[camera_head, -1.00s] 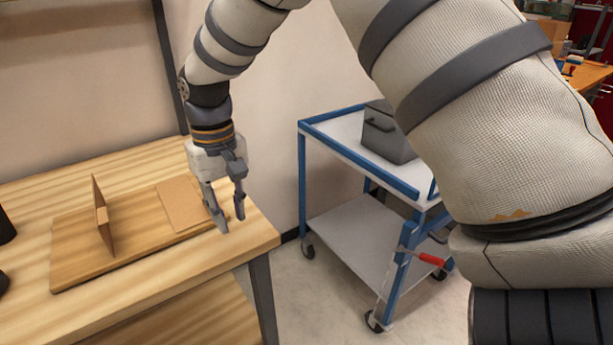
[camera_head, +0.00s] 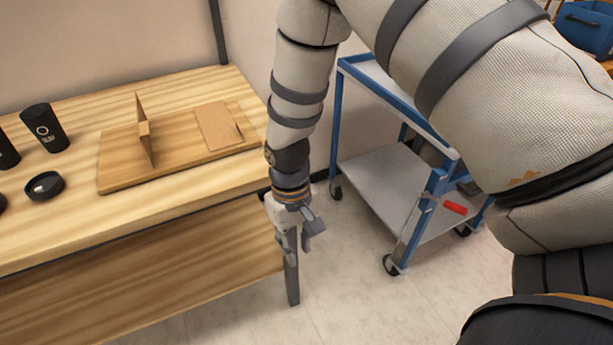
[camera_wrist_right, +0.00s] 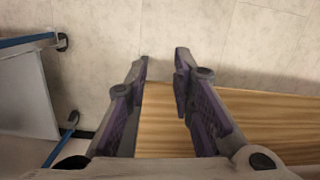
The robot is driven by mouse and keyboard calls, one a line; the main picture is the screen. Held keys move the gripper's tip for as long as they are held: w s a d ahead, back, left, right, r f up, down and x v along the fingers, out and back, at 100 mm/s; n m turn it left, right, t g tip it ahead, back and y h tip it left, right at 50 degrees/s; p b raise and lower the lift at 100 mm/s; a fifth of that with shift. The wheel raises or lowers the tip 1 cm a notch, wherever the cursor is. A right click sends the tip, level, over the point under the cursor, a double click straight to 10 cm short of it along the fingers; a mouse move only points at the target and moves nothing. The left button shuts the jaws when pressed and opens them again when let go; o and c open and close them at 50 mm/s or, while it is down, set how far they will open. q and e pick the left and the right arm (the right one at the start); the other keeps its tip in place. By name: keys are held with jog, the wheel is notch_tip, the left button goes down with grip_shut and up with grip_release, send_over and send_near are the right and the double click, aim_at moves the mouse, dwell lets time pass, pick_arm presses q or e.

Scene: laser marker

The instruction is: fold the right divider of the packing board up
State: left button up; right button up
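The packing board (camera_head: 118,177) lies on the wooden table in the head view. Its left divider (camera_head: 146,135) stands upright. The right divider (camera_head: 219,126) lies flat on the board. My right gripper (camera_head: 299,256) hangs pointing down beyond the table's right end, below the tabletop's height and apart from the board. In the right wrist view its two fingers (camera_wrist_right: 162,70) are spread with nothing between them. My left gripper does not show.
A dark cup (camera_head: 45,128) and a round black lid-like piece (camera_head: 45,186) are on the table (camera_head: 85,225) left of the board. A blue-framed trolley (camera_head: 376,177) stands to the right of my right gripper. Floor (camera_head: 330,290) shows between table and trolley.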

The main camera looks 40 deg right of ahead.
jog(key=s+f, duration=0.2)
jog(key=s, duration=0.1)
jog(key=shift+a+f, duration=0.2)
jog(key=shift+f, duration=0.2)
